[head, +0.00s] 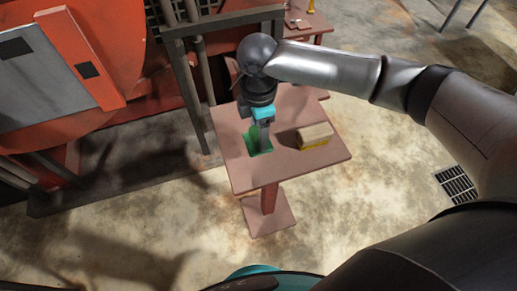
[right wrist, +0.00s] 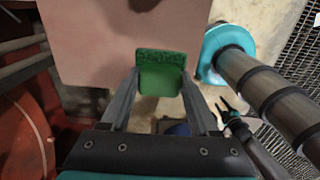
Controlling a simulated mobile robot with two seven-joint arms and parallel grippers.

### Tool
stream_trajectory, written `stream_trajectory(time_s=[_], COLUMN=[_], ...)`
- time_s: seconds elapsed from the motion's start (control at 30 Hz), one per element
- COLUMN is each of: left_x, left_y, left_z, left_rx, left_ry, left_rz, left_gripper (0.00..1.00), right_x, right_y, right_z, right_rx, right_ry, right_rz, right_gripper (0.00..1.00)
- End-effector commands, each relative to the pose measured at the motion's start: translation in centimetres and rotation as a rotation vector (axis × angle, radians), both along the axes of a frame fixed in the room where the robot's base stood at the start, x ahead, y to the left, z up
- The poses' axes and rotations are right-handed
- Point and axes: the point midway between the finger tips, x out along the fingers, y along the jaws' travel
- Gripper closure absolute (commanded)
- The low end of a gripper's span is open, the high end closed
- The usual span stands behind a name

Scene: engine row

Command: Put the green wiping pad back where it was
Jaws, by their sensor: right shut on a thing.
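The green wiping pad (head: 254,141) is at the left part of the small reddish-brown table (head: 248,180). My right gripper (head: 264,148) points down over it and partly hides it. In the right wrist view the pad (right wrist: 162,80) sits between the two fingertips of my right gripper (right wrist: 161,88), which is shut on it. The pad has a dark, rough green strip and a smoother, lighter green part. I cannot tell whether it touches the tabletop or is just above it.
A tan block with a yellow lower part (head: 315,135) lies on the table to the right of the pad. The front of the tabletop is bare. A large orange machine (head: 95,55) and dark posts stand to the left. A floor grate (head: 456,185) lies at the right.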

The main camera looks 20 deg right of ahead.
Motion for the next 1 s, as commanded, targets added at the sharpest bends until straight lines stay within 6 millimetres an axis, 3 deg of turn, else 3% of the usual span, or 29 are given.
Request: stream_trajectory(time_s=[0.1, 0.33, 0.53, 0.9, 0.93, 1.0], left_x=[0.8, 1.5, 1.5, 1.1, 1.1, 1.0], left_y=[0.0, -0.1, -0.1, 0.0, 0.0, 0.0], left_z=[-0.5, -0.8, -1.6, -1.6, -1.6, -1.6], left_rx=[-0.001, -0.002, -0.002, -0.001, -0.001, -0.001], left_ry=[-0.012, -0.025, -0.025, -0.019, -0.018, -0.017], left_rz=[0.000, 0.001, 0.000, 0.000, 0.000, -0.001], left_gripper=[0.53, 0.53, 0.53, 0.53, 0.53, 0.53], right_x=[0.0, 0.0, 0.0, 0.0, 0.0, 0.0], right_y=[0.0, 0.0, 0.0, 0.0, 0.0, 0.0], right_z=[-2.1, -3.6, -6.7, -7.2, -7.2, -7.2], right_rx=[-0.001, 0.000, -0.001, -0.001, -0.001, -0.001], right_ry=[0.000, -0.001, 0.001, -0.001, -0.001, -0.002], right_rz=[0.000, 0.002, 0.000, 0.001, 0.001, 0.001], right_gripper=[0.83, 0.83, 0.83, 0.83, 0.37, 0.30])
